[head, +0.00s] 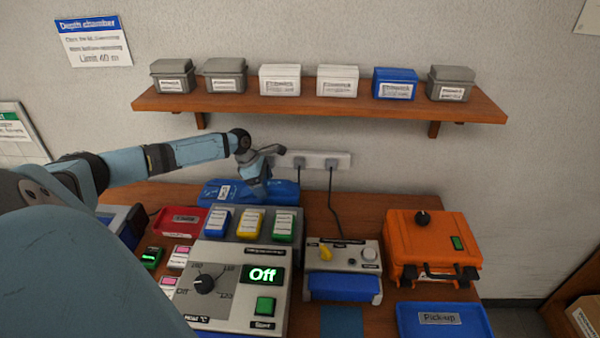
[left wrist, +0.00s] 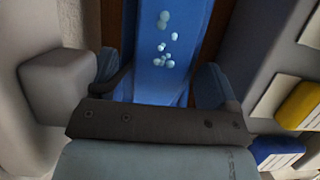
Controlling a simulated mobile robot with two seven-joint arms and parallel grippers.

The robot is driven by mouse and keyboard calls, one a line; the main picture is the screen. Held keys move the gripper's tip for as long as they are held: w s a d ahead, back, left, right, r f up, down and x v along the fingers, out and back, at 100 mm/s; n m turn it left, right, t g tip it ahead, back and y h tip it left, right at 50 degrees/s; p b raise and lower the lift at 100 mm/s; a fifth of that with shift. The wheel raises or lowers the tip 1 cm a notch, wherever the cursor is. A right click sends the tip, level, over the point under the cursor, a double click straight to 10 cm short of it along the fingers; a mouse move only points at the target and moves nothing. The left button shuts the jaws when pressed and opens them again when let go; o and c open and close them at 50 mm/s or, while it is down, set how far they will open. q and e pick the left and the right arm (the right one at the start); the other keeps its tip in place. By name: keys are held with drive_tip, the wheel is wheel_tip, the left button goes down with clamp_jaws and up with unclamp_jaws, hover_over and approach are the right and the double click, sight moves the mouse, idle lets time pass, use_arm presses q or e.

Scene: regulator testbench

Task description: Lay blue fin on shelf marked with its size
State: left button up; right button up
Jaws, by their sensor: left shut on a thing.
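My left gripper (head: 257,188) is shut on the blue fin (head: 285,190), at the back of the bench behind the grey test unit. In the left wrist view, the fin (left wrist: 168,68) runs up between the fingers of my left gripper (left wrist: 162,85) and has pale bubble marks. I cannot tell whether the fin touches the bench. A wooden wall shelf (head: 320,107) carries a row of labelled boxes; no size marking is readable on it. My right gripper is not in view.
The grey test unit (head: 230,258) reads "Off" and has several coloured blocks along its back. A red tray (head: 182,221) is left, an orange case (head: 432,242) right, and a blue "Pick-up" tray (head: 445,319) front right. A power strip (head: 318,160) with cables is on the wall.

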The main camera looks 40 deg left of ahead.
sight(299, 190)
use_arm(q)
drive_tip(key=w+d+b, duration=0.2)
drive_tip(key=w+d, duration=0.1)
drive_tip(key=w+d+b, duration=0.2)
drive_tip(key=w+d, duration=0.1)
drive_tip(key=d, duration=0.1)
drive_tip(key=shift+f+b, duration=0.1)
drive_tip(key=shift+b, duration=0.3)
drive_tip(key=shift+w+d, duration=0.1)
drive_tip(key=shift+d, duration=0.05)
drive_tip(key=shift+w+d, duration=0.1)
drive_tip(key=b+x, duration=0.1)
drive_tip(key=b, duration=0.1)
drive_tip(key=b+x, duration=0.1)
drive_tip(key=b, duration=0.2)
drive_tip(key=shift+w+d+f, duration=0.25)
drive_tip(key=shift+d, duration=0.1)
drive_tip(key=shift+f+b, duration=0.2)
drive_tip(key=shift+b, duration=0.45)
drive_tip(key=shift+p, duration=0.55)
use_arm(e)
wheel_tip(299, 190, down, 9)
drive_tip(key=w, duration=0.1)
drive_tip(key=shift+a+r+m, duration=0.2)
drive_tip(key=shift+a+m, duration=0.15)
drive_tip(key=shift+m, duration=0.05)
use_arm(q)
drive_tip(key=shift+f, duration=0.1)
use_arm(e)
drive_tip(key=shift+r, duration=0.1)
